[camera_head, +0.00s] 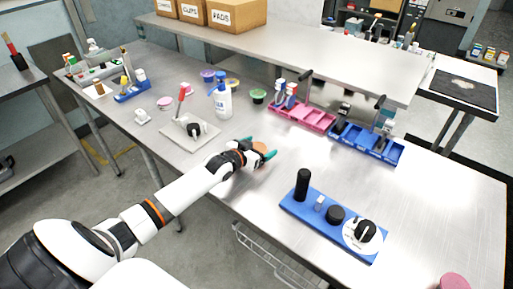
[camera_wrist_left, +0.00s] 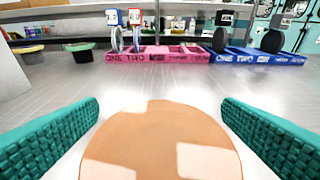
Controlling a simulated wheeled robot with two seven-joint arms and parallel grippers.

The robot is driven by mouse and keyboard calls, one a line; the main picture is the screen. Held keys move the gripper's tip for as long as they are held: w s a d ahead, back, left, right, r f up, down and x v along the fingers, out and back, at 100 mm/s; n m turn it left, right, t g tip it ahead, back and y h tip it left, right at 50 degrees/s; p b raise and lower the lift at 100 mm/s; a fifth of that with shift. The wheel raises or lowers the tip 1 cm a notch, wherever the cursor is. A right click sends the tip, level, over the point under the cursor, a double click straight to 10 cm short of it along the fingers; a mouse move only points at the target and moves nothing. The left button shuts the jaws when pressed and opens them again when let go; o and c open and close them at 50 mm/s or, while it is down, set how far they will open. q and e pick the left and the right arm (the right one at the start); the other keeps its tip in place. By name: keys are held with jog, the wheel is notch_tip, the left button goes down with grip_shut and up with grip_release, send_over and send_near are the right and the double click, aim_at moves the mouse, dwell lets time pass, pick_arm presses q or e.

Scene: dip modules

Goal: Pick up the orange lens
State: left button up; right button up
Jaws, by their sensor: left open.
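The orange lens (camera_wrist_left: 150,125) is a flat, round, shiny disc low in the middle of the left wrist view. In the head view it shows as a small orange patch (camera_head: 260,147) at my left gripper. My left gripper (camera_head: 259,148) is open, with one teal finger on each side of the lens. In the wrist view a gap shows between the lens and the right finger; contact on the left side is unclear. The lens's lower part is cut off by the frame edge. My right gripper is not in view.
A pink tray (camera_head: 302,119) and a blue tray (camera_head: 394,154) stand behind the lens. A blue base with black knobs (camera_head: 296,213) lies to the right. A white bottle (camera_head: 223,101) and a green-black cup (camera_head: 258,97) stand behind the gripper. The metal table between is clear.

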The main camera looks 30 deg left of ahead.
pick_arm(q)
jog(key=shift+w+f, duration=0.15)
jog(key=shift+w, duration=0.25)
jog(key=shift+c, duration=0.2)
